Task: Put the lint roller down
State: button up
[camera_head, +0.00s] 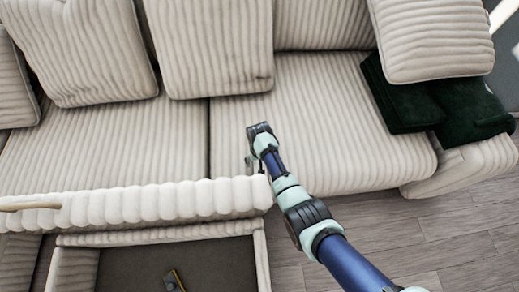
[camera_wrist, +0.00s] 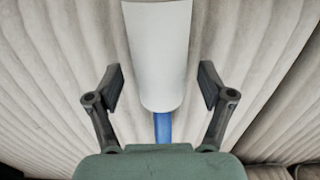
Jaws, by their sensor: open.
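The lint roller shows in the wrist view as a white cylinder (camera_wrist: 158,55) with a blue handle (camera_wrist: 163,128). It lies lengthwise against the ribbed cream fabric, between the fingers of my gripper (camera_wrist: 161,86). The fingers are spread, with a gap on both sides of the roller. The handle's lower end is hidden behind the green gripper body. I cannot tell how far the roller is from the fingertips in depth. In the head view my gripper (camera_head: 250,163) is small, near the front of the sofa seat (camera_head: 325,125), and I cannot make out the roller there.
Large ribbed cushions (camera_head: 210,45) line the sofa back. Dark green folded cloth (camera_head: 405,105) lies at the right end. A cream padded piece (camera_head: 140,203) stands in front, with an open dark-floored compartment (camera_head: 215,265) holding a small black-and-yellow object (camera_head: 174,281). The seat is largely clear.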

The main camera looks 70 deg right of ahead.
notch_tip(320, 180, up, 12)
jog(key=p, duration=0.6)
jog(key=shift+r+p, duration=0.15)
jog(key=shift+p, duration=0.2)
